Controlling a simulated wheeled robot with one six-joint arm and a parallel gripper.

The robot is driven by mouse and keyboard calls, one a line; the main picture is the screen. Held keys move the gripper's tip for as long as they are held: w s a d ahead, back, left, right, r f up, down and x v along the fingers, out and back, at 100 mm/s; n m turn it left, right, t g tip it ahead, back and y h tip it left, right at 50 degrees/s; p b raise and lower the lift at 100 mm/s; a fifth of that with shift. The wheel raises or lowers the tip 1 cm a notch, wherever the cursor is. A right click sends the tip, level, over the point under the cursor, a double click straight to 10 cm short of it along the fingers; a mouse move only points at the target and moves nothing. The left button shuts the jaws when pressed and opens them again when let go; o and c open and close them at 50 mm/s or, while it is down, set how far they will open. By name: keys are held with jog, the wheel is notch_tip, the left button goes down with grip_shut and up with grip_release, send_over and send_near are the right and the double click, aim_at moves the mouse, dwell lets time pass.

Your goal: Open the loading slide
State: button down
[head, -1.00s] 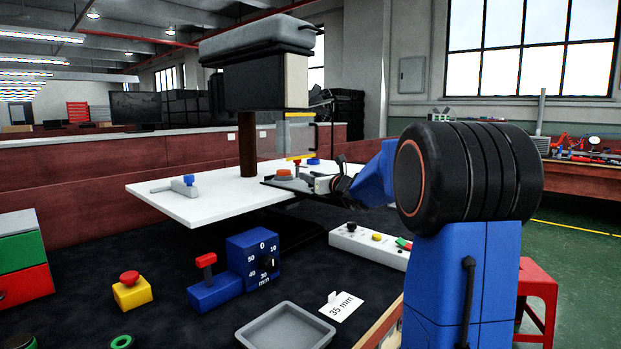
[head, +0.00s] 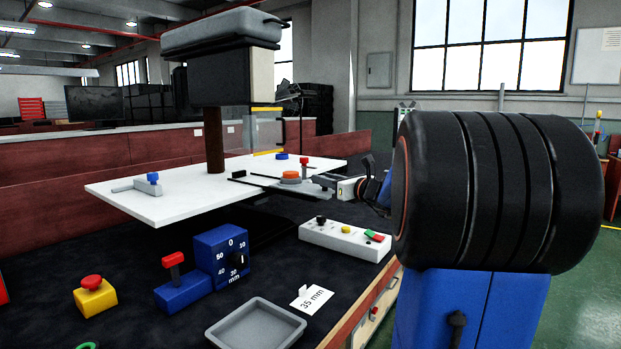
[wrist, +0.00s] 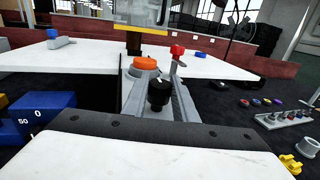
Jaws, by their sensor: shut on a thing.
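The loading slide, a grey carriage (head: 312,188) with an orange disc (head: 291,175) and a red-topped pin (head: 304,162), sticks out past the right edge of the white table (head: 150,205). In the wrist view the orange disc (wrist: 146,64) and red-topped pin (wrist: 177,51) sit beyond a black knob (wrist: 159,90). My gripper (head: 328,182) is at the slide's outer end, shut on the black knob. The exact finger contact is too small to see in the head view.
A clear guard with yellow edges (head: 268,153) stands over the table beneath the grey machine head (head: 232,80). A white button box (head: 345,238), blue dial box (head: 220,255), yellow button box (head: 94,297) and grey tray (head: 255,325) lie in front. Room right of the slide looks open.

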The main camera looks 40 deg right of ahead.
jog(key=shift+s+d, duration=0.25)
jog(key=shift+s, duration=0.4)
jog(key=shift+s+d, duration=0.2)
jog(key=shift+s, duration=0.4)
jog(key=c, duration=1.4)
grip_release()
jog(key=shift+c, duration=0.2)
jog(key=shift+s, duration=0.15)
jog(key=s+d, duration=0.1)
jog(key=s, duration=1.6)
jog(key=shift+d, duration=0.25)
jog(key=shift+s, duration=0.15)
